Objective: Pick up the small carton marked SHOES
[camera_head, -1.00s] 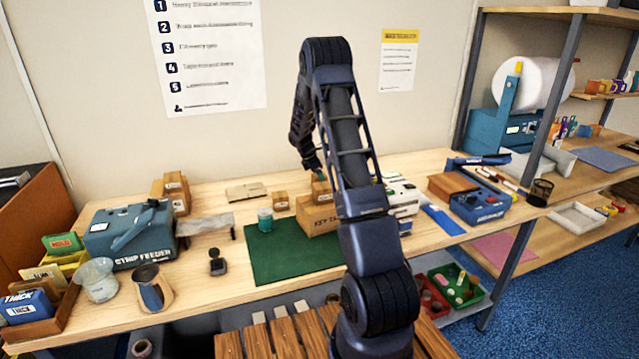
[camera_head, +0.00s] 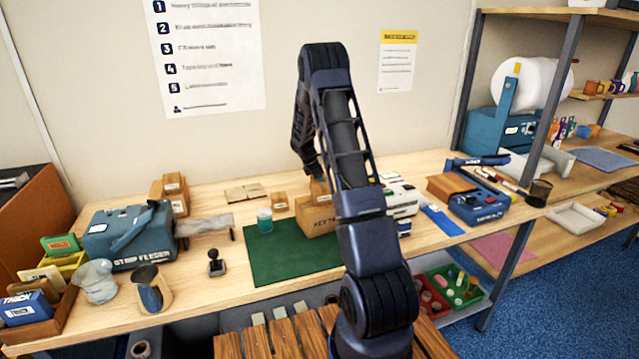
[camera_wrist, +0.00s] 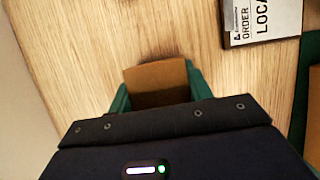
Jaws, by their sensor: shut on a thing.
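My gripper (camera_wrist: 160,98) is shut on a small brown carton (camera_wrist: 158,77), with a green finger on each side of it. In the head view that carton (camera_head: 319,187) shows partly behind my arm, close behind a larger carton whose lettering begins with KEY (camera_head: 317,217). No SHOES marking can be read on the held carton in either view. Whether it is clear of the surface below is hard to tell. Another small carton (camera_head: 279,201) sits to the left on the bench, its marking too small to read.
A green mat (camera_head: 275,262) lies in front, with a teal-labelled jar (camera_head: 265,220) at its back edge. Stacked cartons (camera_head: 174,192) and a strip feeder (camera_head: 130,238) stand left; a white device (camera_head: 402,200) stands right.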

